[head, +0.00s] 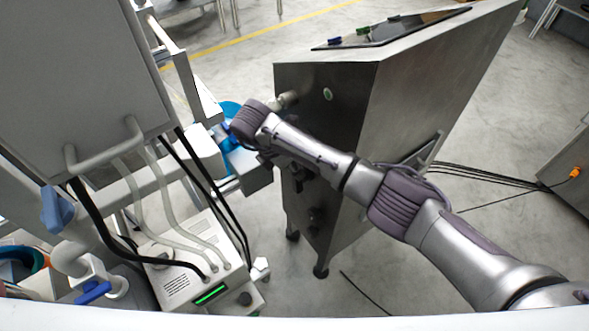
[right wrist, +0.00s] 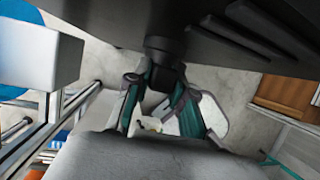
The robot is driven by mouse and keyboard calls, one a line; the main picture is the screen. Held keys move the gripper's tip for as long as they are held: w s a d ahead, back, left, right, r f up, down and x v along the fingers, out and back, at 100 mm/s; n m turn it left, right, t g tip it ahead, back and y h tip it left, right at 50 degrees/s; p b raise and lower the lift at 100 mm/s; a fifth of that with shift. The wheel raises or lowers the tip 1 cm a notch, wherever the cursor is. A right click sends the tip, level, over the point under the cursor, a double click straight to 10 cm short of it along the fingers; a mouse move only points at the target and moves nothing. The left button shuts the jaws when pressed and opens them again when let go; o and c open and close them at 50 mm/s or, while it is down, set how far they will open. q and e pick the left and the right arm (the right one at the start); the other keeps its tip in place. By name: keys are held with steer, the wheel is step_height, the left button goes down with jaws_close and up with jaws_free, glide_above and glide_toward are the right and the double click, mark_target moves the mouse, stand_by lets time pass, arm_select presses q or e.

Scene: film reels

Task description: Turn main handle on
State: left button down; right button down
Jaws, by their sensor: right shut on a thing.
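A steel control cabinet (head: 325,150) stands at the centre of the head view, with a sloped dark panel on top. In the right wrist view, a black handle (right wrist: 162,48) sticks out from the cabinet's dark face (right wrist: 110,22). My right gripper (right wrist: 162,78) reaches it, with one teal-padded finger on each side, shut on its end. In the head view my right arm crosses in front of the cabinet and hides most of the gripper and the handle. I cannot tell the handle's turn angle. My left gripper is not in view.
A grey machine (head: 75,75) with hoses stands close at the left. Below it is a white box (head: 185,265) with a lit green display. Black cables (head: 480,172) run over the floor at right. Grey floor (head: 400,240) is open around the cabinet's right side.

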steer(key=c, duration=1)
jaws_free()
